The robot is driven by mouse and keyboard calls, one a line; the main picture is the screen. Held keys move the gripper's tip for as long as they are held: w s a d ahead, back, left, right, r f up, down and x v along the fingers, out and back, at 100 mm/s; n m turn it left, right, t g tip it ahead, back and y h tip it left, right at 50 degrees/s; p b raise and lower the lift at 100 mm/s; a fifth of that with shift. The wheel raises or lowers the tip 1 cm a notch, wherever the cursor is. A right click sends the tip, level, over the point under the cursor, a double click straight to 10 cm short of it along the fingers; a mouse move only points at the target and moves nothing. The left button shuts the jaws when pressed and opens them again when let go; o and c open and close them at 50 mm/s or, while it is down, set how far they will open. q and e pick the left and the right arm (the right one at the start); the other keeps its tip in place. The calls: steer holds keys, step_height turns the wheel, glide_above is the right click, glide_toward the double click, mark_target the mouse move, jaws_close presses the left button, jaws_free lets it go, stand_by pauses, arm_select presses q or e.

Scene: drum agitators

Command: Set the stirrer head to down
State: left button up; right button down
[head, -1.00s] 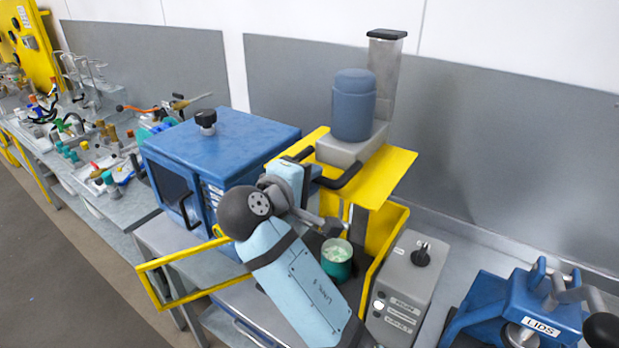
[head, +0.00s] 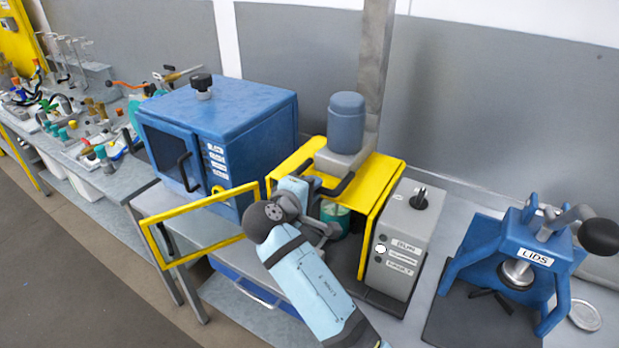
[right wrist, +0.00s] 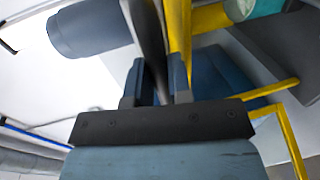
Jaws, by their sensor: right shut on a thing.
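The stirrer head has a dark blue motor (head: 346,122) on a grey block above a yellow guard (head: 383,170). It sits low on the tall grey column (head: 376,60). A black handle (head: 343,186) sticks out at its front. My right gripper (head: 312,186) is shut on this handle; in the right wrist view the fingers (right wrist: 158,88) close around the dark bar. The green pot (head: 336,214) stands under the head, its top partly hidden by the guard and my gripper. My left gripper is not in view.
A yellow frame gate (head: 200,205) stands swung open at the left front. A blue cabinet (head: 220,130) is close on the left. A grey control box (head: 405,235) stands right of the stirrer, then a blue lid press (head: 515,255).

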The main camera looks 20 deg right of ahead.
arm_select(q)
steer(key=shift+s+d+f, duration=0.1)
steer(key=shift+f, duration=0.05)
arm_select(e)
steer(key=shift+f, duration=0.4)
steer(key=c, duration=1.1)
jaws_free()
steer(key=shift+f, duration=0.1)
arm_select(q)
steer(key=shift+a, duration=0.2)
